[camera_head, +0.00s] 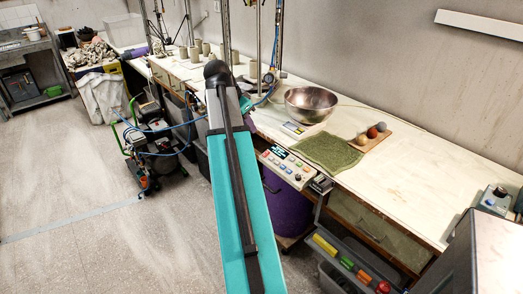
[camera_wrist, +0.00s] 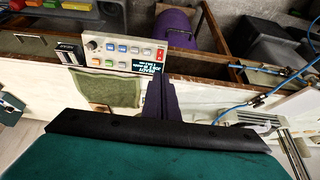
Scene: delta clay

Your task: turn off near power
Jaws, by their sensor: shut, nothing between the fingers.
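A pale control panel (camera_head: 287,167) with a dark screen and coloured buttons is mounted at the table's front edge. In the wrist view the panel (camera_wrist: 122,52) shows upside down, with a knob, several blue, green and orange buttons, and a red switch (camera_wrist: 160,53) by the lit screen. A small dark unit (camera_head: 321,184) sits beside the panel and also shows in the wrist view (camera_wrist: 68,48). Which control is the near power is not readable. My gripper (camera_wrist: 161,82) is shut and empty, its tips pictured just below the panel's screen end. In the head view my arm hides it.
A green cloth (camera_head: 327,151), a metal bowl (camera_head: 311,103) and a wooden board with balls (camera_head: 371,139) rest on the white table (camera_head: 430,170). A purple drum (camera_head: 287,212) stands below the panel. A grey bin (camera_head: 345,268) with coloured items is nearer. Floor at left is open.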

